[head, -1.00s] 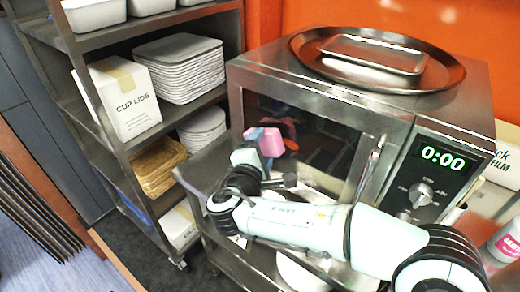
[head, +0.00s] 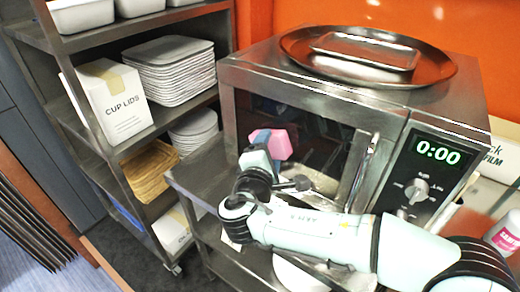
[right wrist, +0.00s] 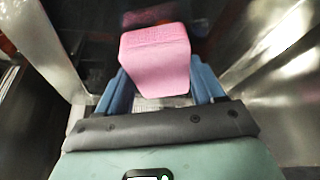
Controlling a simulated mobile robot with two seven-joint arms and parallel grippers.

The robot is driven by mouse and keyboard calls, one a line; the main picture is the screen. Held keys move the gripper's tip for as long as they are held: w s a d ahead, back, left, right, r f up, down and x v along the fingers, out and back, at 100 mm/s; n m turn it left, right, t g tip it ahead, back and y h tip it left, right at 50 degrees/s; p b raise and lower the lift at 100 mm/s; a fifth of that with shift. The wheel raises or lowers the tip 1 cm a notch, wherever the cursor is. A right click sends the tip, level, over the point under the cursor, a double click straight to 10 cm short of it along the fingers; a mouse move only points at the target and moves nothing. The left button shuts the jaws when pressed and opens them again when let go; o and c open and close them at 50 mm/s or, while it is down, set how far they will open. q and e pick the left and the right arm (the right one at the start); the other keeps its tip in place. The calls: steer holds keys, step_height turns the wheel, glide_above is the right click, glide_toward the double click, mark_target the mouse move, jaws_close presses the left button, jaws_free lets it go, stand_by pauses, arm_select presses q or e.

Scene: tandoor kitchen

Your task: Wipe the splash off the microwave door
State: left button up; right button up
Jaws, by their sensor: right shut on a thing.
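The microwave (head: 355,105) stands on a steel cart with its dark glass door (head: 318,128) shut. My right gripper (head: 266,143) is in front of the left half of the door, shut on a pink sponge (head: 281,146). The sponge is at or very close to the glass; I cannot tell if it touches. In the right wrist view the pink sponge (right wrist: 155,52) sits between the blue fingers, facing the dark door. I cannot make out a splash now; the sponge and arm hide part of the glass. My left gripper is out of view.
A round steel tray (head: 440,68) with a smaller tray lies on top of the microwave. The door handle (head: 360,170) sticks out right of the sponge. A bottle (head: 505,235) is at right.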

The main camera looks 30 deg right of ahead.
mark_target(289, 154)
steer(key=shift+s+d+f+b, duration=0.1)
steer(key=shift+s+d+b, duration=0.2)
steer(key=shift+s, duration=0.4)
steer(key=shift+s+d+b, duration=0.2)
steer(key=shift+s+d, duration=0.2)
steer(key=shift+s, duration=0.3)
steer(key=shift+s+d+f+b, duration=0.1)
steer(key=shift+s+d+b, duration=0.2)
steer(key=shift+s, duration=0.5)
steer(key=shift+w+a, duration=0.3)
steer(key=shift+w, duration=0.35)
steer(key=shift+w+a, duration=0.25)
steer(key=shift+w, duration=0.35)
steer(key=shift+w+a, duration=0.3)
steer(key=shift+w, duration=0.35)
steer(key=shift+w+a, duration=0.25)
steer(key=shift+w, duration=0.35)
steer(key=shift+w+a, duration=0.2)
steer(key=shift+w, duration=0.45)
steer(key=shift+w+a, duration=0.25)
steer(key=shift+w, duration=0.35)
steer(key=shift+s+a, duration=0.4)
steer(key=shift+a, duration=0.5)
steer(key=shift+s+a, duration=0.35)
steer(key=shift+a, duration=0.6)
steer(key=shift+s+a, duration=0.4)
steer(key=shift+a, duration=0.5)
